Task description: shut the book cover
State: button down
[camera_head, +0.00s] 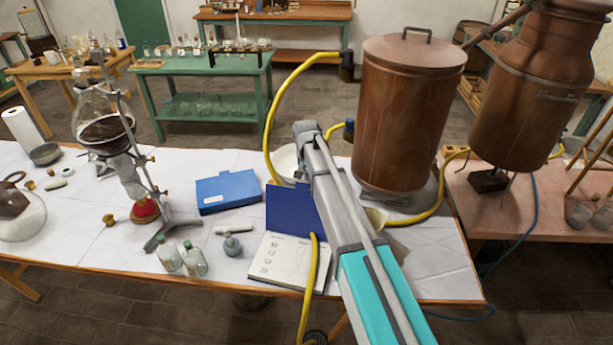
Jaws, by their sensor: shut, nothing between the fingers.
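An open book lies near the front edge of the white-covered table, with its pale page (282,262) facing up and small drawings on it. Its dark blue cover (287,208) stands raised at the page's far side, tilted up rather than lying flat. My grey and teal arm crosses in front of the right side of the book and hides part of the cover and page. The arm reaches up and away to a grey joint beyond the cover. My gripper's fingers cannot be seen; they are hidden behind the arm or out of sight.
A yellow hose (312,270) runs over the book's front edge. A blue box (228,191) lies left of the book. Small bottles (194,258), a grey flask (232,245) and a stand with a round flask (103,128) are further left. A large copper vessel (405,120) stands right.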

jog(key=s, duration=0.1)
jog(key=s+p, duration=0.1)
jog(key=s+r, duration=0.1)
jog(key=shift+s+a, duration=0.4)
